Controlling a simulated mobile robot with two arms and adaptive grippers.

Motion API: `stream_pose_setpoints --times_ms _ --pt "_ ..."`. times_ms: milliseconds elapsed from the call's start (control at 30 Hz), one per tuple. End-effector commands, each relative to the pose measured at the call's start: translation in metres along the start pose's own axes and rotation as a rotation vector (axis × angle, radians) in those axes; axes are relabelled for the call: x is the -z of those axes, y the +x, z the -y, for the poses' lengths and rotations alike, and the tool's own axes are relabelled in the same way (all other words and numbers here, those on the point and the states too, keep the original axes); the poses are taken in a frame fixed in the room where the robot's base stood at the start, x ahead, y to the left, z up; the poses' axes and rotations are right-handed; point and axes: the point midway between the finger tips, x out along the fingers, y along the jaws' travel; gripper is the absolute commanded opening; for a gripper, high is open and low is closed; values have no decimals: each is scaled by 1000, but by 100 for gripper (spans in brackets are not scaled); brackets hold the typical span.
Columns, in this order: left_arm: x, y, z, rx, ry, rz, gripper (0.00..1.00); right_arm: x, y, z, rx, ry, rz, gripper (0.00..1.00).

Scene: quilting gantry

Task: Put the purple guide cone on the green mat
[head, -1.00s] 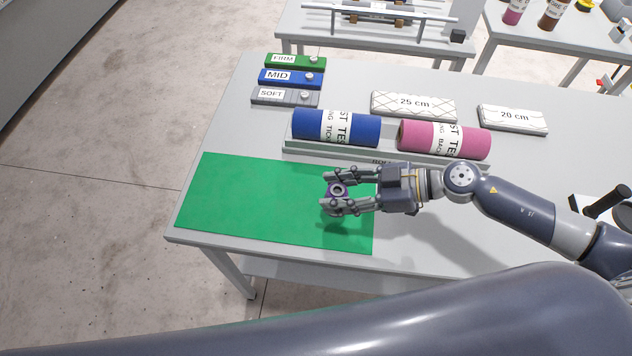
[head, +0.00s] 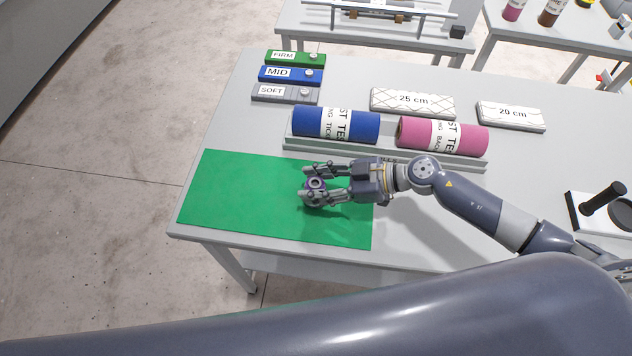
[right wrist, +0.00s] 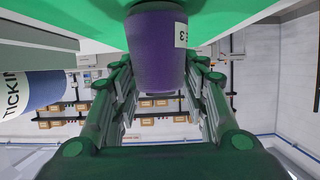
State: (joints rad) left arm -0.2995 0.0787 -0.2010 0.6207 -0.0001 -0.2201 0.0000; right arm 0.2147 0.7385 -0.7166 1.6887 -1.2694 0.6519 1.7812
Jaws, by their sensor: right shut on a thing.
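The purple guide cone (head: 314,185) is between the fingers of my right gripper (head: 312,186), which is shut on it. In the right wrist view the cone (right wrist: 158,50) shows purple with a white label, between the two fingers (right wrist: 158,95). The green mat (head: 235,195) lies on the left end of the table. The cone is over the right part of the mat in the head view; whether it touches the mat is hard to tell. My left gripper is not in view.
A blue roll (head: 312,122) and a pink roll (head: 415,132) rest in a grey tray (head: 300,146) behind the mat. Labelled blocks, such as the blue MID one (head: 300,75), stand at the back left. The left part of the mat is clear.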

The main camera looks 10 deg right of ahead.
Motion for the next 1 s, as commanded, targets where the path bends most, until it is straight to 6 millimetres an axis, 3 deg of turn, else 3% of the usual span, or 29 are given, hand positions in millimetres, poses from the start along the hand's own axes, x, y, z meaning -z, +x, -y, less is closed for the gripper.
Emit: stream_pose_setpoints --times_ms 100,133,200,233,667,1000 --pt "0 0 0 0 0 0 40 -2 1 0 -1 1 0 15" --pt "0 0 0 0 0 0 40 -3 1 0 0 1 0 43" --pt "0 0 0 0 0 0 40 -3 1 0 0 0 0 59" --pt "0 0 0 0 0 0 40 -3 1 0 0 0 0 61" --pt "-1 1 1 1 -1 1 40 -1 -4 0 -1 -1 2 61" --pt "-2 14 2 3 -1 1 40 -4 -59 0 0 -1 6 61"
